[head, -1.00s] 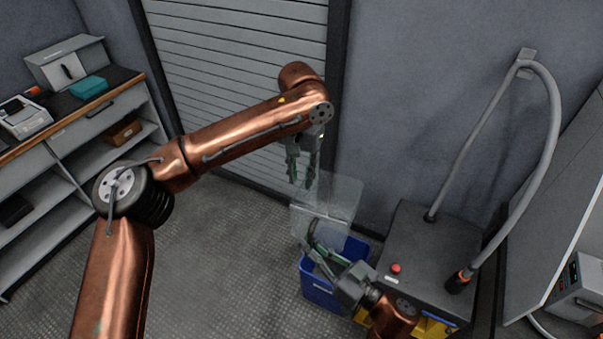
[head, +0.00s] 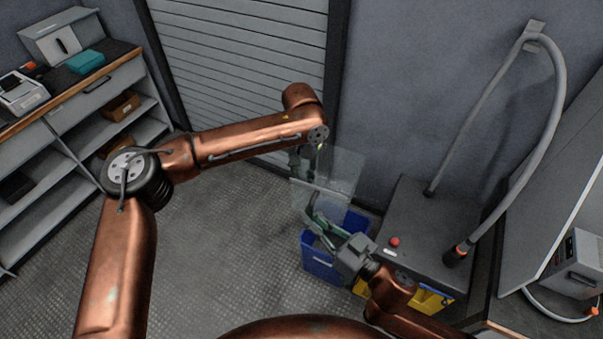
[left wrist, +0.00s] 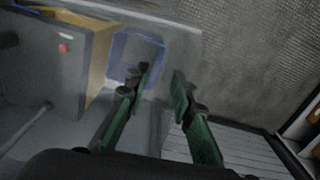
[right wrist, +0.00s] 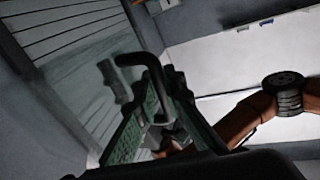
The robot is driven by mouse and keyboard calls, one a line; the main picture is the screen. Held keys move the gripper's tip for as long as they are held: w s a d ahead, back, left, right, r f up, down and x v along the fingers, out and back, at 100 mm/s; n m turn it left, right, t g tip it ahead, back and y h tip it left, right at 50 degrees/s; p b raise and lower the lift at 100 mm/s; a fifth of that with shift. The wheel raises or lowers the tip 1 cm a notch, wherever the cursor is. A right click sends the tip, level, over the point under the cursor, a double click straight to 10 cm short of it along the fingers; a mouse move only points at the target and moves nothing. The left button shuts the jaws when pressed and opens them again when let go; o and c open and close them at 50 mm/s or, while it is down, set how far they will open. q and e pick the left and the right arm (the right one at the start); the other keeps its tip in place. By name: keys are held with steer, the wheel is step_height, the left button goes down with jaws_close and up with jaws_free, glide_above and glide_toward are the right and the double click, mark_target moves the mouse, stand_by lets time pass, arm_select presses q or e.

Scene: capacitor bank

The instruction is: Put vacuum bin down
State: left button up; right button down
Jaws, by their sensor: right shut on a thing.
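A clear, see-through thing with a dark handle, seemingly the vacuum bin (head: 340,172), stands in the middle of the head view, above a blue bin (head: 322,268). My right gripper (head: 316,222) is shut on its dark bent handle (right wrist: 150,72), as the right wrist view shows. My left gripper (head: 304,162) points down, partly seen through the clear sheet. In the left wrist view its fingers (left wrist: 162,82) are apart with nothing between them, close to the clear sheet. Whether they touch it I cannot tell.
The grey vacuum cabinet (head: 430,225) with a red button, yellow parts and a hose (head: 550,125) stands right of the blue bin. Shelves (head: 100,125) line the left. A roller shutter (head: 240,60) is behind. The floor (head: 220,240) left of the bin is clear.

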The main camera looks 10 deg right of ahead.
arm_select(q)
steer(key=shift+c, duration=0.5)
jaws_close()
steer(key=shift+s, duration=0.1)
arm_select(e)
steer(key=c, duration=1.9)
jaws_free()
steer(key=shift+c, duration=0.2)
